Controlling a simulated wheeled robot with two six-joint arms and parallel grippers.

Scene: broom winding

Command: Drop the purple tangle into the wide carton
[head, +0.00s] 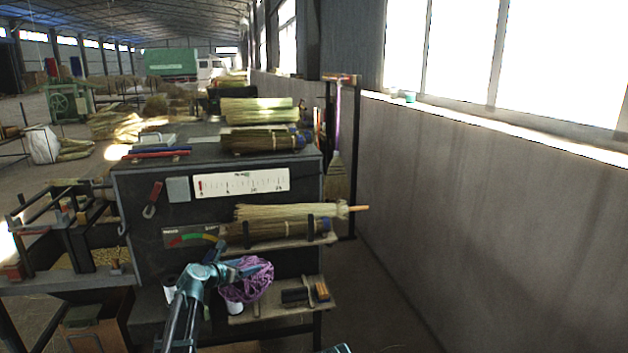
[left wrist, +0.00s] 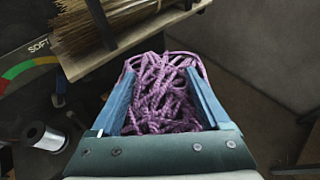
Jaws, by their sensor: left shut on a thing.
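The purple tangle (head: 250,281) is a loose bundle of purple cord low in front of the dark bench in the head view. My left gripper (head: 243,268) is shut on it. In the left wrist view the tangle (left wrist: 160,92) fills the space between the two blue fingers and bulges past their tips. A brown box (head: 112,325) stands at the lower left of the head view; I cannot tell whether it is the wide carton. A small teal piece at the bottom edge may belong to my right arm; its jaws do not show.
A shelf with straw bundles (head: 285,212) juts from the bench above the tangle. A lower shelf (head: 270,312) holds dark rolls, and a white spool (left wrist: 45,137) is beside my gripper. A grey wall (head: 470,200) bounds the right; the floor between is clear.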

